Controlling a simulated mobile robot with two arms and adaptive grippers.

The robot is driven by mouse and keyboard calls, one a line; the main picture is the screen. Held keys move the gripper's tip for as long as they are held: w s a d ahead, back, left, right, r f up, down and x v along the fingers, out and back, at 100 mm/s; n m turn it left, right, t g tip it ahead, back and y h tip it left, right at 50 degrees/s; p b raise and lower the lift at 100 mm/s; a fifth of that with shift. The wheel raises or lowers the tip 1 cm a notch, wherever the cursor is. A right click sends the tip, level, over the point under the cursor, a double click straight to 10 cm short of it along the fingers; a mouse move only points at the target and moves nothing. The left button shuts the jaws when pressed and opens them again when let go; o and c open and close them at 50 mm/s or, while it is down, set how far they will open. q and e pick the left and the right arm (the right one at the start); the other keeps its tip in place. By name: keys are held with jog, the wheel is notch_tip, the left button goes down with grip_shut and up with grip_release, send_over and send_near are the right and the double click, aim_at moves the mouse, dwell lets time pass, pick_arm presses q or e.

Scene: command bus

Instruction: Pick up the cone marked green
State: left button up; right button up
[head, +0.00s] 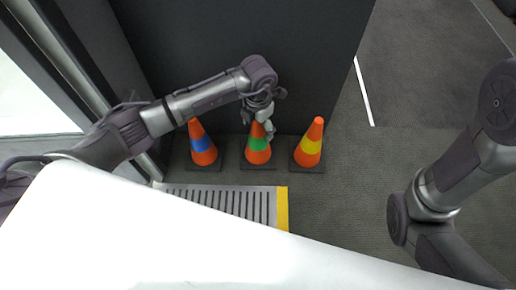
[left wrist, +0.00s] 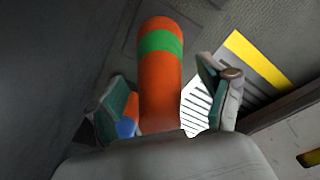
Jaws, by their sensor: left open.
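Three orange cones stand in a row on the floor against the dark wall. The green-banded cone (head: 258,145) is in the middle, and my left gripper (head: 264,124) is at its top. In the left wrist view the green-banded cone (left wrist: 161,80) lies between the two spread fingers of my left gripper (left wrist: 168,100). The fingers are open, with a gap visible on either side of the cone. The head view does not show clearly whether a finger touches it. My right gripper is out of view; only my right arm shows in the head view.
The blue-banded cone (head: 203,144) stands just left and the yellow-banded cone (head: 309,145) just right, both close by. A striped grate (head: 222,200) with a yellow edge (head: 282,208) lies in front. The dark wall (head: 240,40) is close behind. Open floor (head: 345,205) lies to the right.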

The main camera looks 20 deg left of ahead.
pick_arm(q)
jog(key=shift+c, duration=0.2)
grip_shut()
dwell(0.3)
jog(key=shift+r, duration=0.1)
